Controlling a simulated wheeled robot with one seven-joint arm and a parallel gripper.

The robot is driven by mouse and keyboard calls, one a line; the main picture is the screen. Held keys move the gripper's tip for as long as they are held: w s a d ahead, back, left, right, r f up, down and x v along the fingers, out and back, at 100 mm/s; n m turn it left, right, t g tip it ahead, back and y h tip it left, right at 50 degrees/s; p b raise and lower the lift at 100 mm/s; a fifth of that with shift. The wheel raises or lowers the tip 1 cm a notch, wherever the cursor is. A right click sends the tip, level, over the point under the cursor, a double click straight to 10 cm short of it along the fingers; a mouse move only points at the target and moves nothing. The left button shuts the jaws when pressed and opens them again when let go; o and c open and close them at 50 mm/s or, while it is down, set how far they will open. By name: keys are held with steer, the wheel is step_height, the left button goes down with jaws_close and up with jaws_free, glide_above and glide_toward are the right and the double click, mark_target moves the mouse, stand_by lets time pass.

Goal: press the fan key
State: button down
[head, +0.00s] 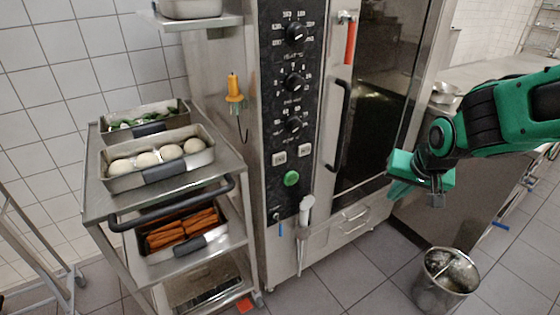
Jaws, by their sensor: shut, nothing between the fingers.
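The oven's black control panel (287,100) stands upright in the middle of the head view, with several dials down it. Below the dials are two small light keys side by side, a left key (279,158) and a right key (305,150). Their lettering is too small to read, so I cannot tell which is the fan key. A round green button (291,178) sits under them. My gripper (437,201) is shut and empty, in front of the oven to the right of the panel, apart from the keys. Nothing hides the keys.
A steel trolley (100,195) with trays of dough balls and carrots stands left of the oven. The oven door has a long black handle (341,125) between the panel and my gripper. A hand shower (305,215) hangs below the panel. A steel bucket (425,290) stands on the floor.

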mark_target(279, 159)
steer(key=w+a+f+n+t+y, duration=0.1)
steer(key=w+a+y, duration=0.1)
steer(key=a, duration=0.9)
steer(key=w+a+t+y, duration=0.1)
steer(key=w+a, duration=0.3)
steer(key=a, duration=0.7)
steer(key=shift+f+n+y, duration=0.35)
steer(key=shift+n+y, duration=0.05)
steer(key=shift+y, duration=0.1)
steer(key=shift+w, duration=0.1)
steer(key=w+a, duration=0.5)
steer(key=w, duration=0.2)
steer(key=shift+w, duration=0.15)
stand_by(0.4)
steer(key=shift+w+a, duration=0.2)
